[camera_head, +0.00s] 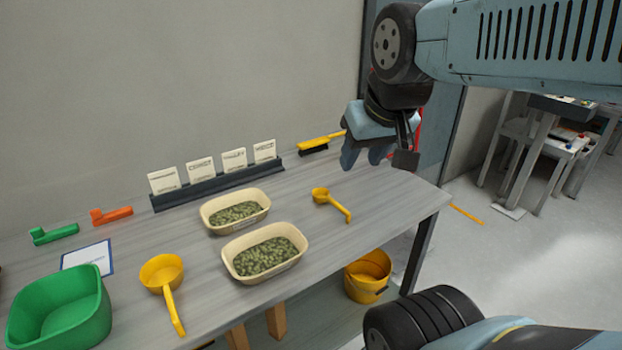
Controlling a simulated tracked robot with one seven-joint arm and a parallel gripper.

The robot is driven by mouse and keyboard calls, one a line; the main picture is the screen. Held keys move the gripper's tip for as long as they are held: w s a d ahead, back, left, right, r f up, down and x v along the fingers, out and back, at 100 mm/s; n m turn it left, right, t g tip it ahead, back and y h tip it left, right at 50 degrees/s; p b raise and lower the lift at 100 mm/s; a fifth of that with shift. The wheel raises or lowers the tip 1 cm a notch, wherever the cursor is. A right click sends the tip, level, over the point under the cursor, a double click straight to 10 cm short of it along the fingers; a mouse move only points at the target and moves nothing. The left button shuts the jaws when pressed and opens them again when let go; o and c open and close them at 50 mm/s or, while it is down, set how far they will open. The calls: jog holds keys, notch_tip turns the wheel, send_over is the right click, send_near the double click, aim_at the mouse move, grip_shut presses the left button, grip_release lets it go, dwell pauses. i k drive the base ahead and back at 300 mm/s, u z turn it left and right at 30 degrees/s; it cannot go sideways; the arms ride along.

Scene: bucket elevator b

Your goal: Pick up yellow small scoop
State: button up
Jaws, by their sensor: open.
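The small yellow scoop (321,195) lies on the grey table, right of the two cream trays, with its handle pointing toward the table's front right. A larger yellow scoop (162,271) lies at the left front of the table, its handle pointing toward the front edge. My gripper (378,157) is open and empty, in the air over the right end of the table. It is up and to the right of the small scoop and apart from it.
Two cream trays (228,225) (235,273) hold green pellets. A card rack (220,185) and a yellow brush (318,142) are at the back. A green tub (62,322) stands front left. A yellow bucket (366,281) is below the table. The tabletop around the small scoop is clear.

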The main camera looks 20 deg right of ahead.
aim_at(320, 196)
jog(key=z, duration=0.95)
jog(key=i, duration=0.35)
jog(key=z, duration=0.15)
